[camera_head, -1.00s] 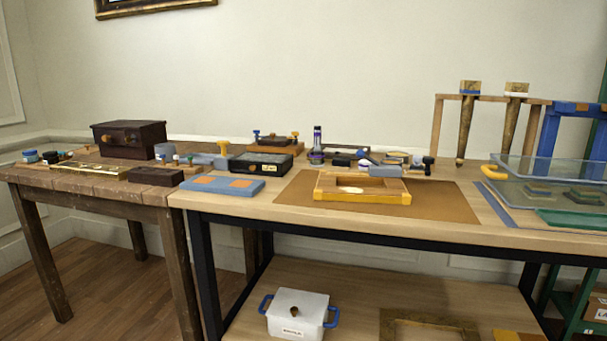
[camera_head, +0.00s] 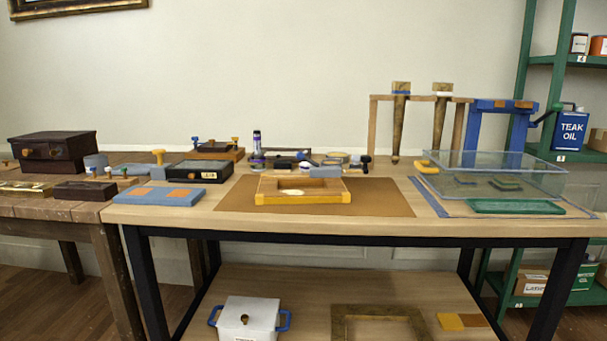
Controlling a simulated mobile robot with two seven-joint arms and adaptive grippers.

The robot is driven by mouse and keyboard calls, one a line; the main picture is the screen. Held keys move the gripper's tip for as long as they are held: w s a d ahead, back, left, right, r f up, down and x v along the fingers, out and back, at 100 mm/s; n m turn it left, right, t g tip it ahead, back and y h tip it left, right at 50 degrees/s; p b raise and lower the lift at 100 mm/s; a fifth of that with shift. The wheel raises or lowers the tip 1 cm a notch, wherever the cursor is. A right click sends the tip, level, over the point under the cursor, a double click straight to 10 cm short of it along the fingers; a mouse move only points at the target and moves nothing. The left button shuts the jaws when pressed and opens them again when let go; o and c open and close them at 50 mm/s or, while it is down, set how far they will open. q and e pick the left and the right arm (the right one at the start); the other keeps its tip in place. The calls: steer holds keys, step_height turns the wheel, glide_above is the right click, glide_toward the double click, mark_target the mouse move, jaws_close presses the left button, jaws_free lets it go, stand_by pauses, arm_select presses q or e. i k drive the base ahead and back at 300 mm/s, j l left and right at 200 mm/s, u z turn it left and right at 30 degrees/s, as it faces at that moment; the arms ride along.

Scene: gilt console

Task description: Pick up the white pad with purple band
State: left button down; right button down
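I cannot make out for sure a white pad with a purple band in the head view. A small upright bottle-like thing with purple on it (camera_head: 257,143) stands at the back of the middle table among small items, but it does not look like a pad. A pale flat patch (camera_head: 294,192) shows in the yellow wooden frame (camera_head: 302,199) on the brown mat (camera_head: 380,203). Small pads lie in the clear tank (camera_head: 495,165); their bands are too small to read. Neither of my grippers is in view.
The wooden table (camera_head: 170,215) has a blue board (camera_head: 162,196) and black box (camera_head: 200,170) at left. A green tray (camera_head: 515,207) lies at right front. A white pot (camera_head: 249,318) stands on the lower shelf. A green rack (camera_head: 530,75) stands at right.

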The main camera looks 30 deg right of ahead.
mark_target(305, 166)
steer(key=i+j+z, duration=0.1)
steer(key=i+z, duration=0.2)
steer(key=i, duration=0.7)
